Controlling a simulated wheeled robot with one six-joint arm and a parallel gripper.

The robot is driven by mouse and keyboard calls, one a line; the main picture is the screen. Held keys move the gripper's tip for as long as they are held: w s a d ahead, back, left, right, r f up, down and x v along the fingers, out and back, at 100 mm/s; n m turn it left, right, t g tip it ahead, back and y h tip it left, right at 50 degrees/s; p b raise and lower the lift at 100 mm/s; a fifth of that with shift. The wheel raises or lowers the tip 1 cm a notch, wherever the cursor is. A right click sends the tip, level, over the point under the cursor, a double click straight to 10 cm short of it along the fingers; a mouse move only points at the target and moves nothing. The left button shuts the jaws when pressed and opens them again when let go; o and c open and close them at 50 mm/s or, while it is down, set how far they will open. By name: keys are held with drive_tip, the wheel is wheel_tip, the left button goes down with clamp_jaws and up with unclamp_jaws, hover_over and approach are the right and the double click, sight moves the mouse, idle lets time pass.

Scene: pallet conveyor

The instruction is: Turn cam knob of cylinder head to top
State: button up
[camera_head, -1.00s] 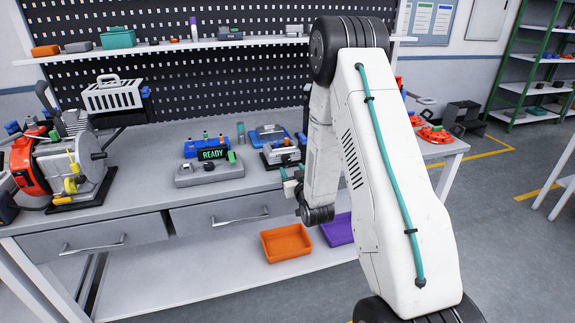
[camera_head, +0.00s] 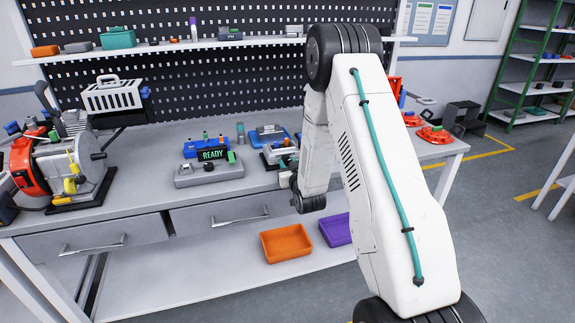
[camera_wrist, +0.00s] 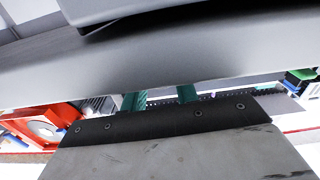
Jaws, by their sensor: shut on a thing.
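My gripper (camera_wrist: 161,97) shows in the wrist view as two teal fingers with a gap between them. A broad grey surface (camera_wrist: 140,60) close to the camera covers their tips, so the cam knob between them is hidden. The fingers appear shut on it. In the head view, what seems to be the cylinder head is a small grey block (camera_head: 279,156) near the bench's front edge, just left of my forearm. My gripper is hidden behind my arm there. The knob's direction cannot be made out.
A grey unit with a READY display (camera_head: 211,154) stands left of the block, and a blue fixture (camera_head: 268,132) behind it. Red round parts (camera_head: 434,135) lie at the bench's right end. An orange tray (camera_head: 286,243) and a purple tray (camera_head: 336,230) are on the lower shelf.

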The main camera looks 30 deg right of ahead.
drive_tip(key=shift+m, duration=0.7)
drive_tip(key=o, duration=1)
drive_tip(key=shift+v, duration=3.9)
